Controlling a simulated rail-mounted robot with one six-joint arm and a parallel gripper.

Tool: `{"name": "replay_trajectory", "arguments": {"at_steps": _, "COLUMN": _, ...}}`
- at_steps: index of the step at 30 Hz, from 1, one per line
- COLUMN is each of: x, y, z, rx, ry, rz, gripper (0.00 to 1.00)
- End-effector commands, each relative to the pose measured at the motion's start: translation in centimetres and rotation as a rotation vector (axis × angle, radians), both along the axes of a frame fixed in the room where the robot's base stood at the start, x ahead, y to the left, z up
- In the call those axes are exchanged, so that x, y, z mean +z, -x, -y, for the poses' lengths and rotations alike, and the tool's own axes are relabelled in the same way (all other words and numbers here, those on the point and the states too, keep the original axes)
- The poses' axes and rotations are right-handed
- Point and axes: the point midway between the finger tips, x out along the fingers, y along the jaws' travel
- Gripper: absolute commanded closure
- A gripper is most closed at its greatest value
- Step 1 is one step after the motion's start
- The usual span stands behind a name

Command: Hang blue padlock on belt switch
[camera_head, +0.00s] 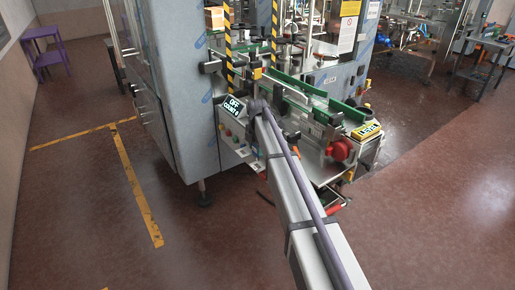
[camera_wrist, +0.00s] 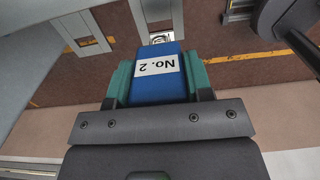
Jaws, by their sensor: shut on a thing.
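The blue padlock (camera_wrist: 158,86) fills the middle of the wrist view, with a white label reading "No. 2" upside down. My gripper (camera_wrist: 158,75) is shut on its body, with teal pads on both sides. The metal shackle (camera_wrist: 161,38) points away from the gripper, close to a pale grey bracket-like part (camera_wrist: 156,14); I cannot tell whether they touch. In the head view, my arm reaches the machine's front beside the display panel, and the padlock and fingers are hidden. A red knob (camera_head: 340,150), possibly the belt switch, is at the conveyor's near end, right of my arm.
The grey machine cabinet (camera_head: 185,85) stands left of the arm. A small display panel (camera_head: 233,106) and the green-edged conveyor (camera_head: 310,100) are close to the arm's end. A yellow-framed display (camera_head: 366,130) is at right. The red-brown floor (camera_head: 430,220) is open on both sides.

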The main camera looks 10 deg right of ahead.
Motion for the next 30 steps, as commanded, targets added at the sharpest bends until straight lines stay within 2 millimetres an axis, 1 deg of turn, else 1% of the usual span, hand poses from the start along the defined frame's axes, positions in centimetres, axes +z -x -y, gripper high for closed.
{"name": "replay_trajectory", "arguments": {"at_steps": 1, "x": -0.8, "y": 0.0, "z": 0.0, "rx": 0.000, "ry": 0.000, "rz": 0.000, "gripper": 0.81}}
{"name": "replay_trajectory", "arguments": {"at_steps": 18, "x": -5.1, "y": 0.0, "z": 0.0, "rx": 0.000, "ry": 0.000, "rz": 0.000, "gripper": 0.81}}
{"name": "replay_trajectory", "arguments": {"at_steps": 22, "x": -5.5, "y": 0.0, "z": 0.0, "rx": 0.000, "ry": 0.000, "rz": 0.000, "gripper": 0.81}}
{"name": "replay_trajectory", "arguments": {"at_steps": 30, "x": -5.4, "y": 0.0, "z": 0.0, "rx": 0.000, "ry": 0.000, "rz": 0.000, "gripper": 0.81}}
